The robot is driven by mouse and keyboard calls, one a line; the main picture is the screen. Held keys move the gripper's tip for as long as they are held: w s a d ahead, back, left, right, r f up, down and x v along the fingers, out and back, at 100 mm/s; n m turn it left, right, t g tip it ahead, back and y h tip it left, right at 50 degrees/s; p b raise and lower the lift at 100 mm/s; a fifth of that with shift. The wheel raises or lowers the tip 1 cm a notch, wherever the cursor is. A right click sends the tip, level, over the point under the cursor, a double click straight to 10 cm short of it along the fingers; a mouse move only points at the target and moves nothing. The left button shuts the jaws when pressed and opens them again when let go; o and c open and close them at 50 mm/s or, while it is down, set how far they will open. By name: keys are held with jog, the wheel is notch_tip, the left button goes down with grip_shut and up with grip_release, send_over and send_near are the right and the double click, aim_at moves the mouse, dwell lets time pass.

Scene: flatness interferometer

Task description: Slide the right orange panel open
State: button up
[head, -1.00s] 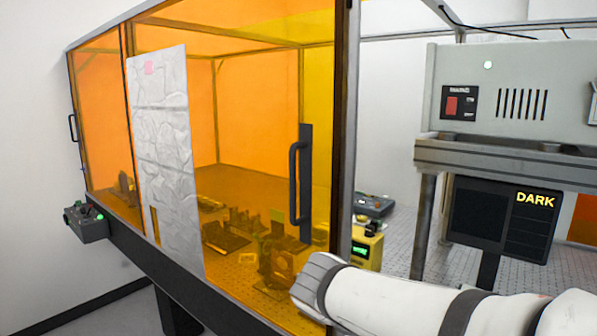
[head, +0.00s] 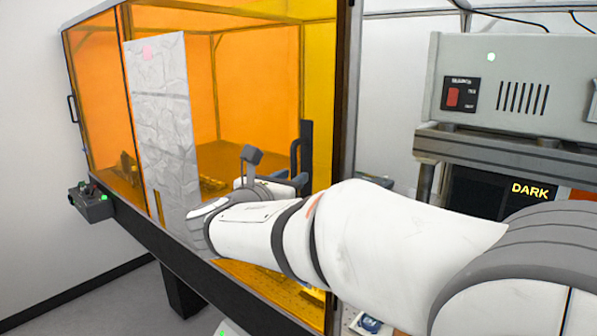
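The right orange panel (head: 258,110) is a tall translucent sheet at the front of the enclosure, its right edge by the dark upright post. Its dark vertical handle (head: 295,152) is near that edge, with its lower part hidden by my gripper and arm. My gripper (head: 298,181) is in front of the panel, pointing right at the lower part of the handle. Its fingers are small and partly hidden behind my forearm, so I cannot tell whether they are open, shut or touching the handle.
A crinkled silver sheet (head: 162,120) covers the panel's left part. The left orange panel (head: 95,100) has its own handle (head: 71,109). A small control box (head: 91,203) juts from the front rail. A grey instrument (head: 515,90) and a DARK display (head: 529,189) stand at right.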

jog(key=shift+x, duration=0.9)
jog(key=shift+c, duration=0.4)
grip_shut()
